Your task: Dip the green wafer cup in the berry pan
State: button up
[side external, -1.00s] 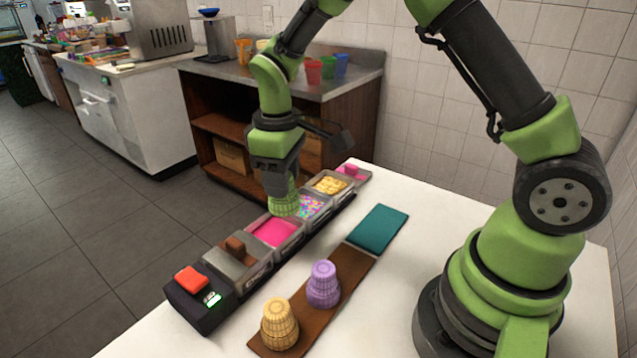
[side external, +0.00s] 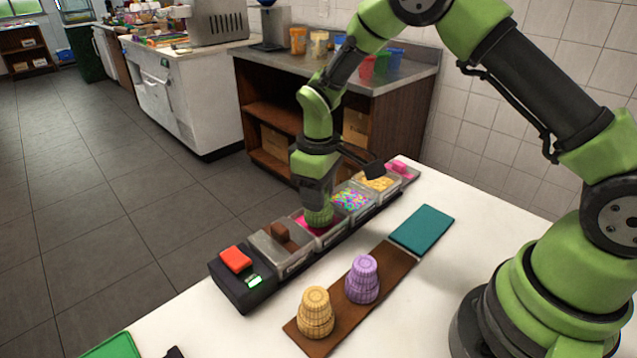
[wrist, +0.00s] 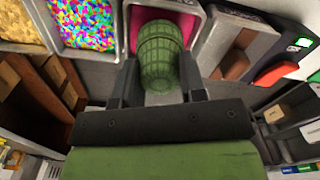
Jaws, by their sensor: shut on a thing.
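The green wafer cup (side external: 319,216) is held in my gripper (side external: 318,200), which is shut on it and points down over the berry pan (side external: 303,222) with its bright pink filling. In the wrist view the ribbed green cup (wrist: 161,57) sits between the two dark fingers of my gripper (wrist: 157,88). Its far end lies within the outline of the pink pan (wrist: 134,20). In the side view the cup's lower end is at the level of the pink filling; whether it touches cannot be told. The cup and gripper hide part of the pan.
Beside the berry pan are a pan of brown pieces (side external: 266,254), a sprinkle pan (side external: 352,200) and a yellow-topping pan (side external: 376,183). Tan cups (side external: 315,312) and purple cups (side external: 362,279) stand stacked on a brown board (side external: 385,267). A teal mat (side external: 422,229) lies behind it.

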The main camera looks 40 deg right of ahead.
jog(key=shift+f, duration=0.3)
jog(key=shift+f, duration=0.8)
jog(key=shift+r, duration=0.1)
dwell(1.0)
jog(key=shift+r, duration=1.9)
jog(key=shift+r, duration=0.1)
jog(key=shift+r, duration=2.2)
